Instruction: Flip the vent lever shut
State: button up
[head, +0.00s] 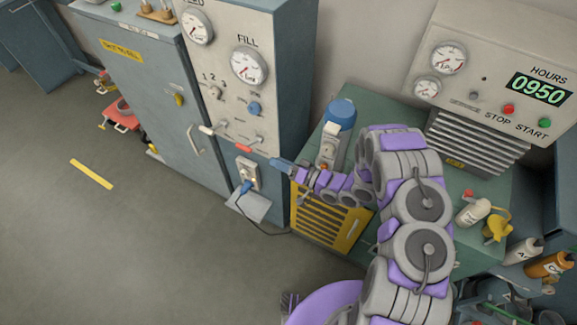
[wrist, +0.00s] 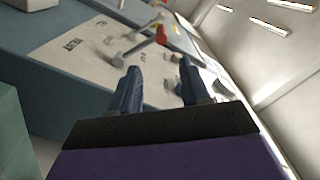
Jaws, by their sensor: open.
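My gripper (head: 281,164) is at the lower right of the fill panel (head: 225,95), just right of a red-tipped lever (head: 242,148). In the wrist view my gripper (wrist: 160,82) has its two dark blue fingers apart with nothing between them. The red-tipped lever (wrist: 160,36) stands out from the pale panel beyond the fingertips, apart from them.
A blue knob (head: 254,108) and the fill gauge (head: 248,67) are above on the panel. A socket with a blue plug (head: 246,185) is below. The floor at left is mostly clear.

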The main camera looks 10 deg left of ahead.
jog(key=shift+v, duration=1.4)
